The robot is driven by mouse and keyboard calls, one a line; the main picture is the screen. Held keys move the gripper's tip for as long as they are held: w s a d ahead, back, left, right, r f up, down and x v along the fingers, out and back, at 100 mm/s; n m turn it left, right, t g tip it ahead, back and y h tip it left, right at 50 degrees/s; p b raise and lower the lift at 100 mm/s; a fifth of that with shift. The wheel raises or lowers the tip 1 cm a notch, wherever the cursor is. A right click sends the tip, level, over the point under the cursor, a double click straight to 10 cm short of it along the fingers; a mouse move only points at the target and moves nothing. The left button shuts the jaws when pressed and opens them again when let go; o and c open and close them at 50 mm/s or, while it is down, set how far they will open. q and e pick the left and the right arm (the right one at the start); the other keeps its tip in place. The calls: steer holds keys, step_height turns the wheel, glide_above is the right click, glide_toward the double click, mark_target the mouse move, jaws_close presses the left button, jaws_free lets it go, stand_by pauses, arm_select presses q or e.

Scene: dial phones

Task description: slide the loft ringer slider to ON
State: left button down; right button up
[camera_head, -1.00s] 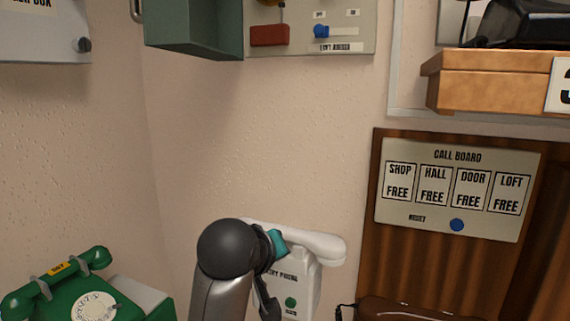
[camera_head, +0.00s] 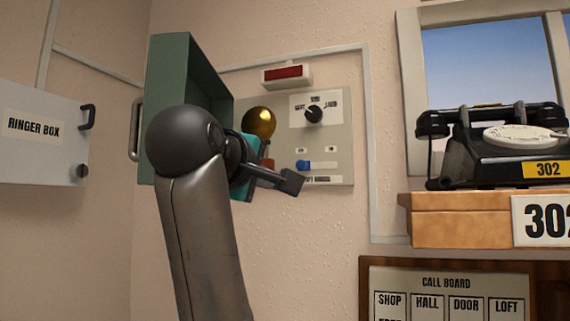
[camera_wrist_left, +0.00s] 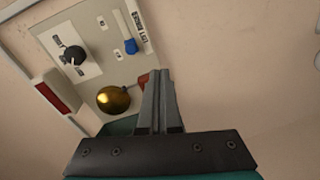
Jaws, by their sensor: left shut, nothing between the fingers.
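The loft ringer slider's blue knob (camera_head: 302,165) sits at the left end of its pale slot on a grey wall panel (camera_head: 340,120). The knob also shows in the wrist view (camera_wrist_left: 130,46), at the end of the slot nearer the fingers. Small labels stand above the slot, too small to read; the strip below is partly hidden. My left gripper (camera_head: 292,182) is shut and empty, with its tips just below and left of the knob in the picture. In the wrist view its closed fingers (camera_wrist_left: 160,73) appear apart from the knob. My right gripper is not in view.
A brass bell (camera_head: 259,122) and a black rotary knob (camera_head: 314,115) share the panel. An open green box door or cover (camera_head: 175,75) stands left of it. Plain wall lies below the panel.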

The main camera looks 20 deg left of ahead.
mark_target(302, 165)
arm_select(q)
steer(key=shift+n+t, duration=0.4)
steer(key=r, duration=0.1)
steer(key=s+r, duration=0.1)
steer(key=r, duration=0.1)
steer(key=s+r, duration=0.1)
steer(key=shift+d+r, duration=0.1)
steer(key=shift+r, duration=0.1)
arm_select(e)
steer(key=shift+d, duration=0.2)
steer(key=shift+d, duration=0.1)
arm_select(q)
steer(key=w+p, duration=0.2)
steer(key=w, duration=0.8)
steer(key=shift+f+p, duration=0.2)
steer(key=shift+p, duration=0.1)
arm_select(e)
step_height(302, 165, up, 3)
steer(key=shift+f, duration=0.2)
arm_select(q)
steer(key=shift+d, duration=0.1)
